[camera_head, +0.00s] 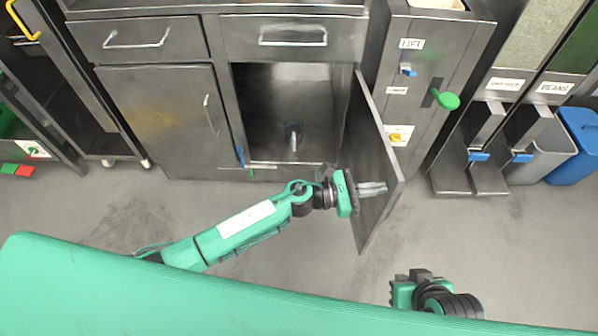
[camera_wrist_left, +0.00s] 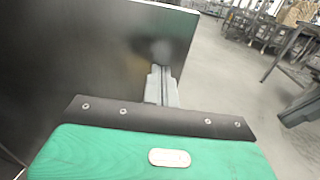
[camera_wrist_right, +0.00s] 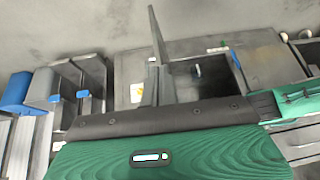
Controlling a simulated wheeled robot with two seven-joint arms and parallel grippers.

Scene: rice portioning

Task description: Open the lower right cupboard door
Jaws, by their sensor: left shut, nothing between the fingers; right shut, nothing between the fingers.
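The lower right cupboard door (camera_head: 366,165) stands wide open, swung out toward me on its right side. The cupboard's inside (camera_head: 285,100) is exposed, with a short pipe-like fitting at its floor. My left gripper (camera_head: 384,188) is shut and empty, its fingers against or very near the inner face of the door; contact is hard to tell. In the left wrist view its shut fingers (camera_wrist_left: 162,84) lie by the door's dark panel (camera_wrist_left: 90,55). My right gripper (camera_head: 398,290) is low at the right, away from the cupboard, its fingers hardly visible. The right wrist view also shows the open door (camera_wrist_right: 158,50).
The closed lower left door (camera_head: 160,115) and two shut drawers (camera_head: 290,37) adjoin the opening. A lift panel with a green knob (camera_head: 446,99) stands right of the door. Dispensers and a blue bin (camera_head: 580,145) are farther right. Grey floor is clear right of the door.

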